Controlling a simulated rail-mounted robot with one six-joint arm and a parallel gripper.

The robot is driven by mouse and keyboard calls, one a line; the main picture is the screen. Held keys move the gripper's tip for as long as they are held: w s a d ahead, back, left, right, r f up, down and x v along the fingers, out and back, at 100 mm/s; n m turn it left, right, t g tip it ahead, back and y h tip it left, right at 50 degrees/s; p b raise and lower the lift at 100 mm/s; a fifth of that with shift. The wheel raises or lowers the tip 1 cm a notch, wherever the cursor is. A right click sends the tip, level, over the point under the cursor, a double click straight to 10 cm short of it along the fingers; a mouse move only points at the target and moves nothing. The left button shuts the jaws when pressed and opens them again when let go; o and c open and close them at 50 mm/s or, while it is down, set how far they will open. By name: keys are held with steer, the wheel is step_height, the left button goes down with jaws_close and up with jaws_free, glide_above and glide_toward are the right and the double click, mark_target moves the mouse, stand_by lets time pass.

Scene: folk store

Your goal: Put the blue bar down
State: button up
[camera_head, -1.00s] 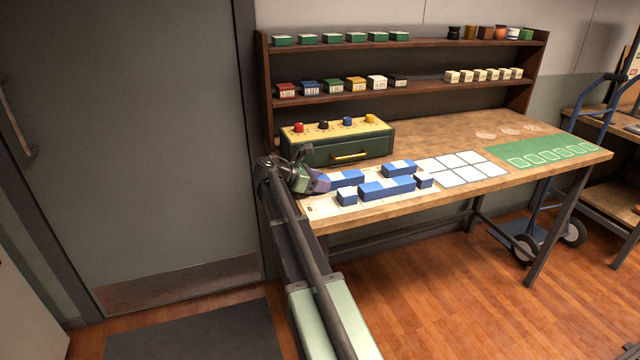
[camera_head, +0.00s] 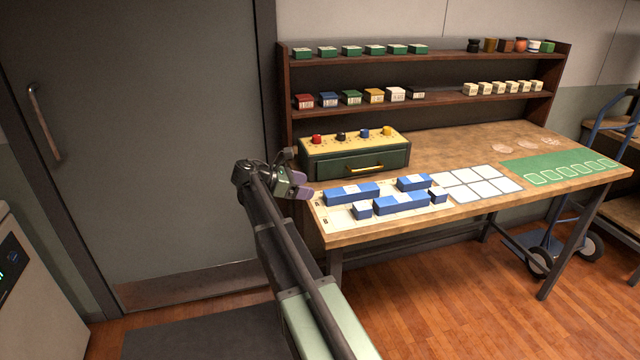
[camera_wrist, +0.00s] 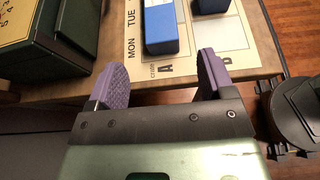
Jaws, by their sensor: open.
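A long blue bar with a white middle band (camera_head: 351,194) lies flat at the left back of the white sheet (camera_head: 334,219). Its near end shows in the wrist view (camera_wrist: 160,35), ahead of my gripper. My gripper (camera_head: 302,186) is just left of this bar, apart from it. In the wrist view my gripper's purple fingers (camera_wrist: 161,76) are spread wide with nothing between them. Other blue pieces lie on the sheet: a long bar (camera_head: 401,203) in front, a shorter bar (camera_head: 414,182) at the back, and two small blocks (camera_head: 362,210), (camera_head: 438,196).
A green drawer box with coloured knobs (camera_head: 356,158) stands behind the sheet, close to my gripper. A white-celled grid (camera_head: 478,185) and a green mat (camera_head: 560,168) lie to the right. Shelves (camera_head: 430,98) hold small boxes and jars. The bench's left edge is beneath my gripper.

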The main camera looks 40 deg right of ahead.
steer(key=s+a+f+m+t+y, duration=0.1)
steer(key=s+a+f+m+y, duration=0.35)
steer(key=s+a, duration=0.45)
steer(key=s+a+f+m+t+y, duration=0.2)
steer(key=s+a+f+m+y, duration=0.25)
steer(key=a, duration=0.65)
steer(key=s+a+f+m+t+y, duration=0.15)
steer(key=s+a+m+y, duration=0.3)
steer(key=s+a, duration=0.55)
step_height(320, 180, up, 10)
steer(key=p, duration=1)
steer(key=shift+w+r+m+h, duration=0.15)
steer(key=shift+w+m+h, duration=0.2)
steer(key=shift+h, duration=0.1)
